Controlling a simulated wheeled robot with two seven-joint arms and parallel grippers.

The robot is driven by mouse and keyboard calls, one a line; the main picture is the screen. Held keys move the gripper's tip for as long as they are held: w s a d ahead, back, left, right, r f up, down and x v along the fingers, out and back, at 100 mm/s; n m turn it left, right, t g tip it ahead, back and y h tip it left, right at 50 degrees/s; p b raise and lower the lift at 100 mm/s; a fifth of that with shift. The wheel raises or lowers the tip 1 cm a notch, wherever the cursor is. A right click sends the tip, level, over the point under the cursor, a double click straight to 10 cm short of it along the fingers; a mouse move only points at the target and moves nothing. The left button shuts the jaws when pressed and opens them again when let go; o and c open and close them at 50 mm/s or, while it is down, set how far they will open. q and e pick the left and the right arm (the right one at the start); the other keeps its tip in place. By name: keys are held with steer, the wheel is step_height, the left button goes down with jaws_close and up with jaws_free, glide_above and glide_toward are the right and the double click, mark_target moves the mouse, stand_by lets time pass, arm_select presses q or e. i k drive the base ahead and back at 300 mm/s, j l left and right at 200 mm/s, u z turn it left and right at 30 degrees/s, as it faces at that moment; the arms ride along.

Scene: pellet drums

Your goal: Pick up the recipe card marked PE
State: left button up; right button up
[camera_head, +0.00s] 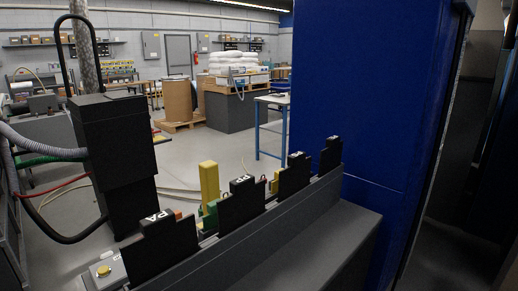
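Several black cards or card holders stand in a row along a dark grey rail (285,222) that runs from lower left to middle right. The nearest black card (163,250) has a top label that reads PA. The second black card (240,208) has a label that looks like PP. The third black card (293,180) and the farthest black card (331,157) have labels too small to read surely. I cannot tell which one is marked PE. Coloured yellow, green, orange and red pieces show behind the cards. Neither of my grippers is in view.
A black box-shaped unit (112,150) with hoses stands at left. A large blue panel (365,95) closes off the right. A small grey box with a yellow button (104,270) sits at the rail's near end. Open floor lies behind, with a brown drum (178,100) on a pallet.

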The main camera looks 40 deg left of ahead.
mark_target(330, 158)
steer(key=i+l+u, duration=0.15)
steer(key=u, duration=0.35)
steer(key=i+l+u, duration=0.3)
steer(key=u, duration=0.2)
steer(key=i+l+u, duration=0.2)
steer(key=l+u, duration=0.15)
steer(key=u, duration=0.15)
steer(key=i+l+u, duration=0.15)
steer(key=l+u, duration=0.65)
steer(key=u, duration=0.2)
